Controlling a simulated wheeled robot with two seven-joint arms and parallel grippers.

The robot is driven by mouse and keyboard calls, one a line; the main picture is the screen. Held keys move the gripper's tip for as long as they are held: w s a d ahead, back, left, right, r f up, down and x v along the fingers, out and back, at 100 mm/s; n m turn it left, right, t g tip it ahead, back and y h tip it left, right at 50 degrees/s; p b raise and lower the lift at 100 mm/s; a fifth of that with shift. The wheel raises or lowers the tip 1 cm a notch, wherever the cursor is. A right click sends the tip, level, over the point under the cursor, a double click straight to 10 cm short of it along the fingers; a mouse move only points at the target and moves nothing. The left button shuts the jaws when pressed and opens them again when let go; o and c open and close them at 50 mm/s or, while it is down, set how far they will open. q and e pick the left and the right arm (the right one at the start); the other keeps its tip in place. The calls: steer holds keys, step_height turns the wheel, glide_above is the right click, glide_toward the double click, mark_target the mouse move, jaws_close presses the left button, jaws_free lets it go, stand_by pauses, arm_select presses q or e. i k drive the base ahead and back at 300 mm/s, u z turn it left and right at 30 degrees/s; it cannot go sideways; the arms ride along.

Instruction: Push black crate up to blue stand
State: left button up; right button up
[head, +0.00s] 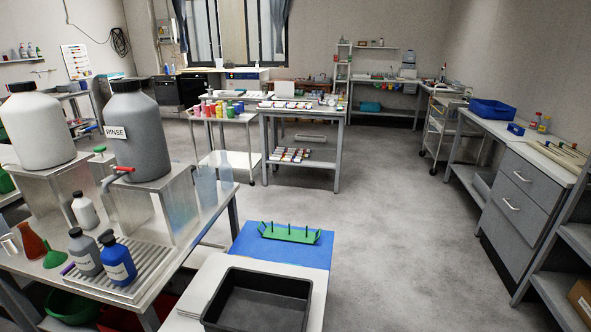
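The black crate (233,318) is an open, empty-looking shallow tub at the bottom of the head view. It rests on a white top (205,283), and its near part is cut off by the frame edge. Beyond it lies a flat blue surface (257,252), probably the blue stand. A green rack (290,236) with several upright pegs sits on its far part. A strip of white top shows between the crate and the blue surface, so they are apart. Neither of my grippers shows.
At left, a metal bench (200,228) carries a grey RINSE jug (138,135), a white jug (35,130) and small bottles on a drip tray (155,272). Open grey floor (410,240) lies to the right, up to grey drawers (515,205).

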mark_target(245, 300)
steer(key=z, duration=2.65)
steer(key=k, duration=1.7)
steer(key=u, duration=0.5)
